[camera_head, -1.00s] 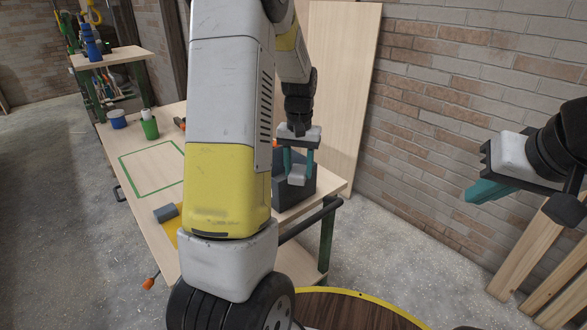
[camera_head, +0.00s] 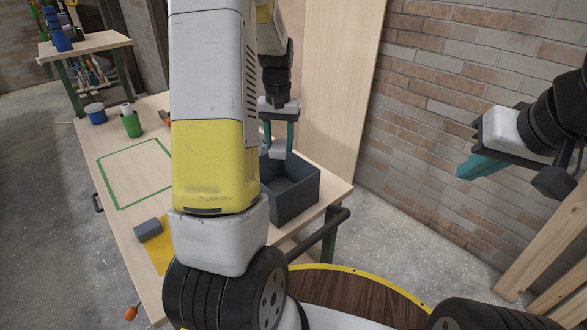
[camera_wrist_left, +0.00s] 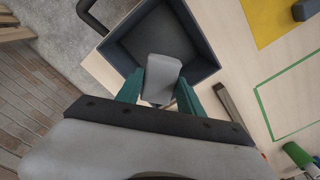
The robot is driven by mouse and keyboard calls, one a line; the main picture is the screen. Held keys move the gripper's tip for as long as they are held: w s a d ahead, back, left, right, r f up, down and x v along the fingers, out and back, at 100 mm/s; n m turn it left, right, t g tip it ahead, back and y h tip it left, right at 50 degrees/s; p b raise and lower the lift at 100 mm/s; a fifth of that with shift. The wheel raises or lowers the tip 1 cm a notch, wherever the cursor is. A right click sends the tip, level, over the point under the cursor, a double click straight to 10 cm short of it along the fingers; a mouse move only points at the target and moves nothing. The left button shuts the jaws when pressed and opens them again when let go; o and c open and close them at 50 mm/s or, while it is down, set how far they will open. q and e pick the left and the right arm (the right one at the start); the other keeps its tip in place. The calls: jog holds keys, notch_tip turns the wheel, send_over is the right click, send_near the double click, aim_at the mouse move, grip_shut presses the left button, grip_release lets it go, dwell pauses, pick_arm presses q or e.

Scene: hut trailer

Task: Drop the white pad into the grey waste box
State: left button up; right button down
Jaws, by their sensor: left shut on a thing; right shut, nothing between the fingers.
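The white pad (camera_head: 278,149) is a small pale block held between the teal fingers of my left gripper (camera_head: 278,140). In the left wrist view the pad (camera_wrist_left: 161,79) sits between the fingertips and overlaps the inside of the grey waste box (camera_wrist_left: 196,32). The open-topped box (camera_head: 294,200) stands at the near right corner of the workbench. In the head view the pad is above the box's back left part, and the box's left side is hidden by my arm. The part of the box's inside that shows looks empty. My right gripper (camera_head: 476,168) is shut and empty, off to the right.
A brick wall (camera_head: 450,95) stands behind on the right. A round wooden top (camera_head: 360,295) is in front.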

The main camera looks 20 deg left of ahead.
pick_arm(q)
jog(key=shift+f, duration=2.3)
jog(key=o, duration=1.4)
jog(key=shift+r, duration=3.95)
